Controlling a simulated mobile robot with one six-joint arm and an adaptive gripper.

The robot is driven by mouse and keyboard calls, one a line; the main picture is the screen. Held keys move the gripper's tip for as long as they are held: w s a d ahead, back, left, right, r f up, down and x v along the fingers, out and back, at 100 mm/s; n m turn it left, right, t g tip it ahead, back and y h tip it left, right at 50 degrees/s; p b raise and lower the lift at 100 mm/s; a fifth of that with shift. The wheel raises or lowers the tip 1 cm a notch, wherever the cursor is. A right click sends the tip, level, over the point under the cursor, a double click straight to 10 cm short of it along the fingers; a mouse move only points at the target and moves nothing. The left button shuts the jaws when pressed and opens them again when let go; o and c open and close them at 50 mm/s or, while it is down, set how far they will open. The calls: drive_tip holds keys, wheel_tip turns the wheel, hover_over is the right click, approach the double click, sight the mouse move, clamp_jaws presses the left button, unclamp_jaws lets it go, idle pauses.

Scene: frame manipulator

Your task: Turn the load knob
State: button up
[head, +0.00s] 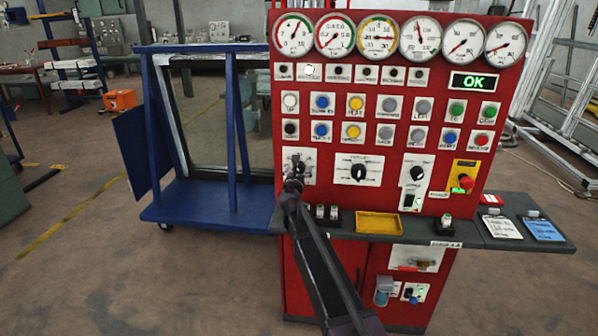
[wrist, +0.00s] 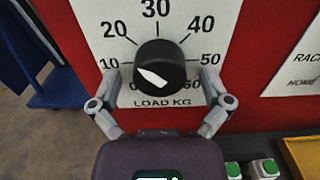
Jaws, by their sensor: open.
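The load knob (wrist: 172,58) is a round black knob with a white pointer mark on a white plate. The plate's scale reads from 0 to 60 with LOAD KG below. The pointer mark lies slanted across the knob's lower left; I cannot tell exactly which value it marks. My gripper (wrist: 160,76) is open, one grey finger left and one right of the knob, with gaps showing on both sides. In the head view my gripper (head: 295,178) is at the panel's lower left, largely covering the load knob's plate (head: 309,160).
The red panel (head: 335,200) carries gauges, buttons and a middle dial (head: 358,172). A dark shelf (head: 480,241) with a yellow tray (head: 379,224) juts out below. A blue rack (head: 205,195) stands to the left.

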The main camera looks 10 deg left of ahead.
drive_tip(key=c, duration=1.2)
drive_tip(key=shift+n, duration=0.3)
drive_tip(key=n, duration=0.8)
drive_tip(key=shift+w+d+r+n, duration=0.1)
drive_tip(key=shift+n, duration=0.3)
drive_tip(key=n, duration=0.8)
drive_tip(key=shift+r+n, duration=0.1)
drive_tip(key=shift+n, duration=0.2)
drive_tip(key=shift+o, duration=0.2)
